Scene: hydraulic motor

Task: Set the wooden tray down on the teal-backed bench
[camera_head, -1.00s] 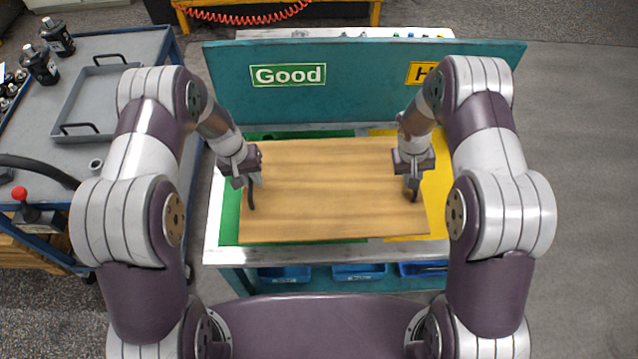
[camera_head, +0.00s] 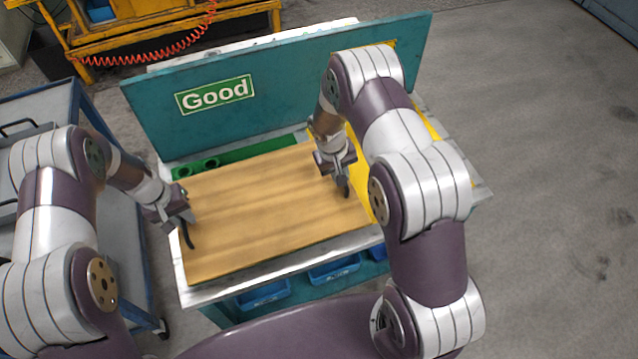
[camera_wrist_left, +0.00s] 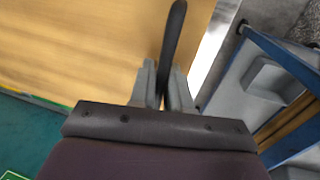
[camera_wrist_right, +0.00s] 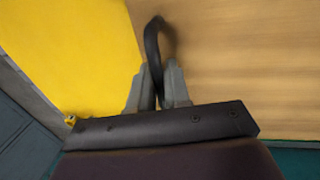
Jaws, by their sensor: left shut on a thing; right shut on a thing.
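The wooden tray (camera_head: 265,215) is a flat light-brown board with a dark curved handle at each end. It is over the front of the teal-backed bench (camera_head: 150,120), above its green and yellow areas; I cannot tell whether it touches the bench top. My left gripper (camera_head: 180,218) is shut on the tray's left handle (camera_wrist_left: 174,40). My right gripper (camera_head: 342,180) is shut on the right handle (camera_wrist_right: 153,45). The tray's wood also fills much of the left wrist view (camera_wrist_left: 80,45) and the right wrist view (camera_wrist_right: 240,60).
The teal back panel carries a green "Good" sign (camera_head: 215,95). Blue bins (camera_head: 334,268) sit under the bench's front edge. A blue-framed grey cart (camera_head: 120,230) stands close on the left. A yellow workbench (camera_head: 160,35) is behind. Open floor (camera_head: 540,180) lies to the right.

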